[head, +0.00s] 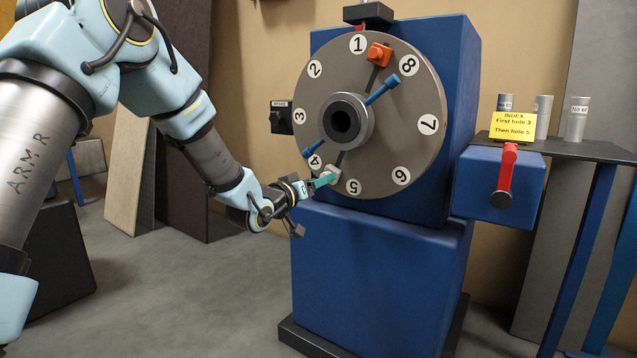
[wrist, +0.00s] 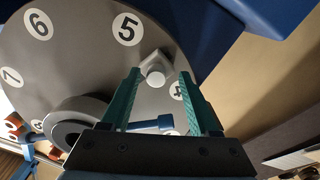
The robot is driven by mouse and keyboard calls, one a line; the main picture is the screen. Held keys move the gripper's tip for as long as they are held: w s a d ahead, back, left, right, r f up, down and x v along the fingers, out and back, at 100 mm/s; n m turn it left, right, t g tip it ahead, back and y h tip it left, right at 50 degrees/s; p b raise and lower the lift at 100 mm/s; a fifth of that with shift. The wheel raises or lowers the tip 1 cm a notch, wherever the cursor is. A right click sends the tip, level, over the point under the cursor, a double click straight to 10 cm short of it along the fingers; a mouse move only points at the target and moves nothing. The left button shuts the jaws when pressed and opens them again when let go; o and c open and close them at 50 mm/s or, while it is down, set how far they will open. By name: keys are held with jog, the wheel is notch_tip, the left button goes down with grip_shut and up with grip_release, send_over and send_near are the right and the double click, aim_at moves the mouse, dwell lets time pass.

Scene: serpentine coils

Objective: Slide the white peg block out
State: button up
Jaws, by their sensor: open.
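The white peg block (head: 330,173) sits on the grey numbered disc (head: 412,165), low on its face between numbers 4 and 5. In the wrist view the white peg block (wrist: 155,68) shows as a squarish block with a round peg. My gripper (head: 318,182) is at the lower left of the disc. In the wrist view its two teal fingers (wrist: 160,78) are open, one on each side of the block. I cannot tell whether either finger touches it. In the head view the fingers partly cover the block.
A blue handle (head: 382,89) and an orange block (head: 379,54) stand out from the disc's upper part. The hub (head: 343,122) protrudes at the centre. A red lever (head: 507,165) and a table (head: 560,147) with several grey cylinders are at the right.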

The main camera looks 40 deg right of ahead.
jog(key=p+v, duration=0.1)
jog(key=v, duration=1)
dwell(0.3)
